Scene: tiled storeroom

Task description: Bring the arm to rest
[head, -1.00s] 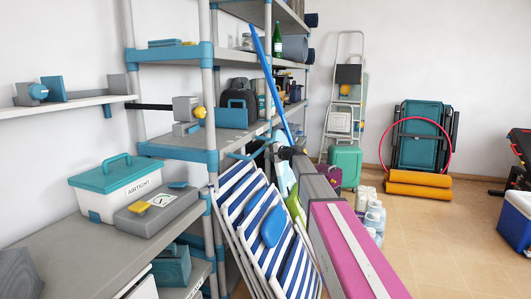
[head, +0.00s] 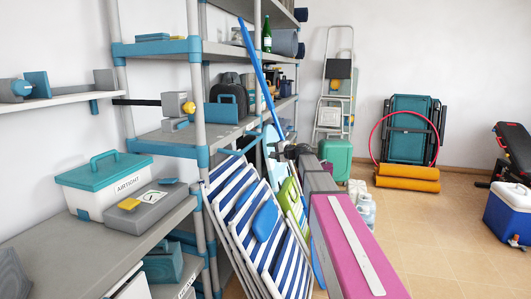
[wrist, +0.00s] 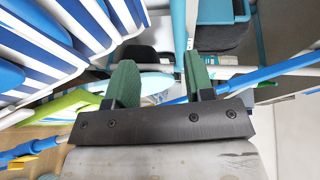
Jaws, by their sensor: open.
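My arm stretches forward from the lower right in the head view, in pink and grey. My gripper (head: 292,151) is at its far end, small and dark, beside the shelving and above the folded striped chairs. In the wrist view my gripper (wrist: 160,64) shows two green fingers standing well apart on a dark bar. It is open, with nothing held between the fingers. Behind the fingers are a blue pole (wrist: 265,73), shelf posts and a dark object; how close they are to the fingers I cannot tell.
Blue-and-white striped folding chairs (head: 238,222) lean by the shelving (head: 160,50), left of my arm. A blue pole (head: 258,70) leans there too. A teal suitcase (head: 337,158), orange rolls (head: 408,178) and a blue cooler (head: 508,218) stand beyond. Tiled floor (head: 440,240) on the right is clear.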

